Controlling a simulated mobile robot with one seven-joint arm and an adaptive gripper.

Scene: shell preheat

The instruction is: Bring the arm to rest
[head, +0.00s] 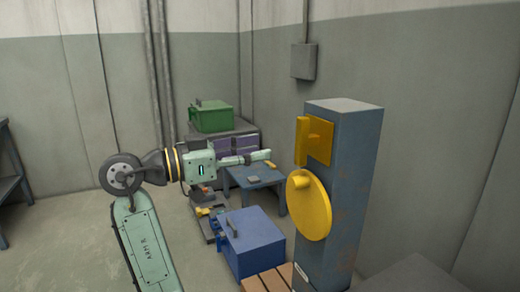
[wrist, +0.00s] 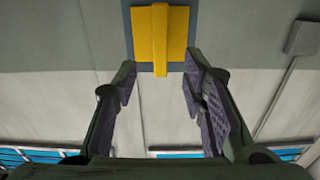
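My arm reaches in from the lower left of the head view. My gripper (head: 262,157) points right, towards the blue-grey pillar (head: 350,190), and appears short of it. In the wrist view my gripper (wrist: 160,75) is open, its two dark padded fingers apart with nothing between them. A yellow plate with an upright yellow bar (head: 302,140) is on the pillar's upper part. The plate and bar (wrist: 160,35) also show in the wrist view, beyond the fingertips. A yellow round disc (head: 312,210) sits below the plate.
A blue box (head: 252,243) and a wooden pallet (head: 268,281) stand on the floor near the pillar. A small blue table (head: 262,179) and a green box (head: 210,117) on a cabinet are behind my gripper. A grey wall box (head: 304,62) hangs above. Open floor lies left.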

